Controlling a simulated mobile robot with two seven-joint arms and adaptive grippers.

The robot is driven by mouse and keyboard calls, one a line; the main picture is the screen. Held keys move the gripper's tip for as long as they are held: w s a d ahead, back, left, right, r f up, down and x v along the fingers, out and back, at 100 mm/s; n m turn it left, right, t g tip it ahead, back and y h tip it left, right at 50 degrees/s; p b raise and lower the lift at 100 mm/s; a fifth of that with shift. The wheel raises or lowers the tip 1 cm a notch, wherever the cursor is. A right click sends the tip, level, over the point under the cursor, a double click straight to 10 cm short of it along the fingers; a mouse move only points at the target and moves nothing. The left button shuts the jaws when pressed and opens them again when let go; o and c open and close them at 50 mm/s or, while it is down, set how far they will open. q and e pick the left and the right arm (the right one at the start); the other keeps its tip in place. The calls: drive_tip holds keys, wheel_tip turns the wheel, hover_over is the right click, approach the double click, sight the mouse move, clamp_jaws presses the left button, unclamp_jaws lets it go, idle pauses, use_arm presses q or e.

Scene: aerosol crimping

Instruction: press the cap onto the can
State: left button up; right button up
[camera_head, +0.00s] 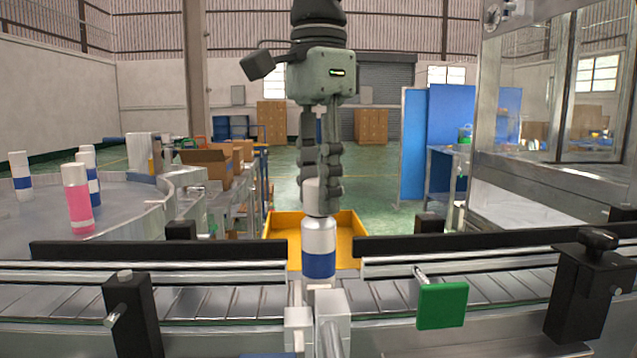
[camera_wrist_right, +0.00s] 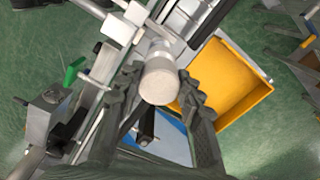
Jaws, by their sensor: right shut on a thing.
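The can (camera_head: 319,246), white with a blue band, stands upright on the conveyor at the middle of the head view. My right gripper (camera_head: 321,196) points straight down above it, shut on a pale grey-white cap (camera_head: 314,192). The cap is right over the can's top; whether it is fully seated I cannot tell. My left gripper is not in view.
Black guide rails (camera_head: 160,250) run along the conveyor on both sides of the can. A green block (camera_head: 442,305) is at the front right. A yellow bin (camera_head: 347,228) is behind the can. A round table (camera_head: 125,215) at left carries several cans, one pink (camera_head: 79,205).

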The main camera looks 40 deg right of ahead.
sight(316, 182)
drive_tip(key=shift+a+r+p, duration=0.1)
drive_tip(key=shift+a+p, duration=0.1)
drive_tip(key=shift+p, duration=0.45)
idle(1.3)
drive_tip(key=o, duration=0.8)
drive_tip(key=o, duration=0.5)
drive_tip(key=shift+r, duration=3.5)
